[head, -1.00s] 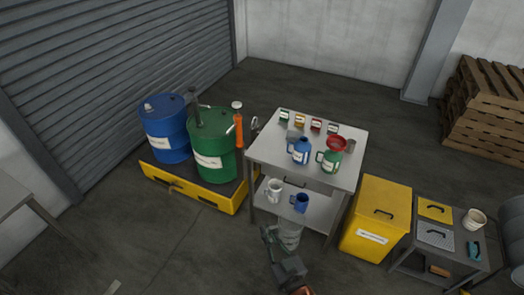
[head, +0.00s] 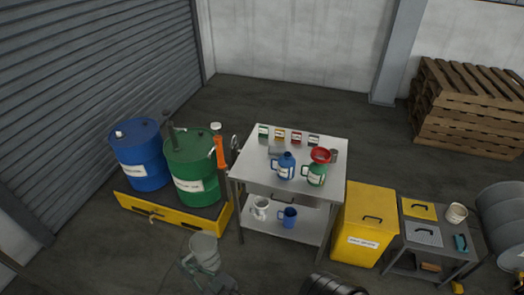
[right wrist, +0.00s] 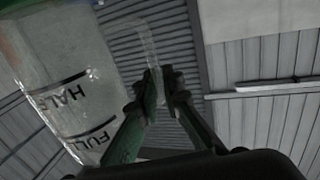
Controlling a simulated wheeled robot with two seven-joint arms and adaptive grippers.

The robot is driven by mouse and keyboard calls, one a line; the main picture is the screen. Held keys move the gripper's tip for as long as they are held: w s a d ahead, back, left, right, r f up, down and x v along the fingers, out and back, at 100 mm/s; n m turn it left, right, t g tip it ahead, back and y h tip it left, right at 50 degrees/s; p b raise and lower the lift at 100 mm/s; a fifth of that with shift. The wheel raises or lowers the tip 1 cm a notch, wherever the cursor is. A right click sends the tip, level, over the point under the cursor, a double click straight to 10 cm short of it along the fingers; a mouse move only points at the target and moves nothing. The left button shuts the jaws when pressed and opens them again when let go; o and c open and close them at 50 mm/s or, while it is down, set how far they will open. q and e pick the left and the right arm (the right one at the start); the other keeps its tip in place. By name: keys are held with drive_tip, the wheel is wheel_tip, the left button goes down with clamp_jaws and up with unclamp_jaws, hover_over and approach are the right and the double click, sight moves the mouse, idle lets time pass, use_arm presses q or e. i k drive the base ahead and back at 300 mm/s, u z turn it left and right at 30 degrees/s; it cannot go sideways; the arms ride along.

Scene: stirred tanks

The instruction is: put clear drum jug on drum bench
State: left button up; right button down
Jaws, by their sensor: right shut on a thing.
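The clear jug (head: 204,252) is at the lower left of the head view, in front of the yellow drum pallet and apart from it. My right gripper (right wrist: 160,78) is shut on its handle in the right wrist view, where the jug's clear wall (right wrist: 62,80) shows the marks HALF and FULL. The steel bench (head: 250,165) beside the drums stands to the right of the jug. Its top holds a blue jug (head: 286,168), a green jug (head: 316,174) with a red funnel (head: 320,155), and several small labelled cards. My left gripper is out of view.
A blue drum (head: 141,155) and a green drum (head: 190,168) stand on the yellow pallet (head: 170,216). The bench's lower shelf (head: 300,232) holds a white jug (head: 260,208) and a blue mug (head: 289,217). A yellow bin (head: 362,225) stands right of the bench. The bench top's front left is bare.

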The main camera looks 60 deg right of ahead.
sight(253, 166)
drive_tip(key=u, duration=0.15)
drive_tip(key=i, duration=1.7)
drive_tip(key=z, duration=0.45)
drive_tip(key=i, duration=1)
drive_tip(key=z, duration=1.6)
drive_tip(key=i, duration=0.7)
drive_tip(key=z, duration=0.65)
